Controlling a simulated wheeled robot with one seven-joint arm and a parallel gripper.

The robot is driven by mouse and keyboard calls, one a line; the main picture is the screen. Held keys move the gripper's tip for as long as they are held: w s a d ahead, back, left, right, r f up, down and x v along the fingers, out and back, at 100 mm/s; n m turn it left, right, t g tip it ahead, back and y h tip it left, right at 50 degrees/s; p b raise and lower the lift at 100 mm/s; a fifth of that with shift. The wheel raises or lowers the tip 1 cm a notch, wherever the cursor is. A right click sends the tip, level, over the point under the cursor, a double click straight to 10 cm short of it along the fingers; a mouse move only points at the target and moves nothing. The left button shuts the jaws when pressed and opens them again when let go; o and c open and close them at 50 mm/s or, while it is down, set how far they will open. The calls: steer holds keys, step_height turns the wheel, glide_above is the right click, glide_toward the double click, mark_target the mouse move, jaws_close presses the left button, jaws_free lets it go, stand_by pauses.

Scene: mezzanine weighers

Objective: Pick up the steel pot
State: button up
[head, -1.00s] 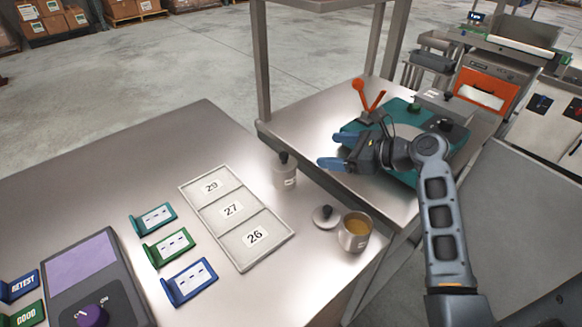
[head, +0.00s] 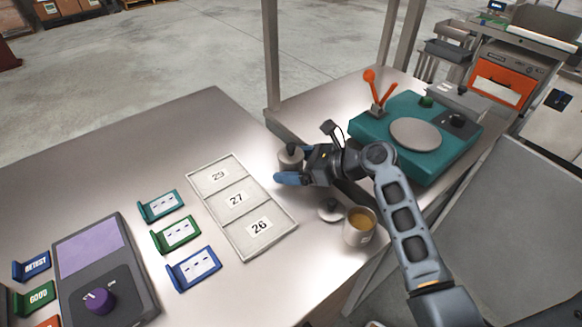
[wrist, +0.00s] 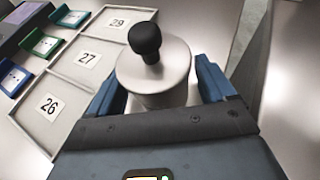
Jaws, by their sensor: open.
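A closed steel pot (head: 290,162) with a black knob on its lid stands upright on the steel table, just right of the numbered tray. My gripper (head: 291,174) is open at the pot, coming from the right and front. In the wrist view the pot (wrist: 158,78) stands between the two blue fingers, one on each side. Small gaps seem to show, and contact cannot be told. The pot's lower near side is hidden by my gripper.
An open steel pot (head: 358,231) with yellow contents stands in front, near the table edge, its loose lid (head: 329,211) beside it. The tray (head: 213,211) marked 29, 27, 26 lies left. A teal machine (head: 372,130) with orange levers stands behind right.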

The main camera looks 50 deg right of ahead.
steer(key=c, duration=1.3)
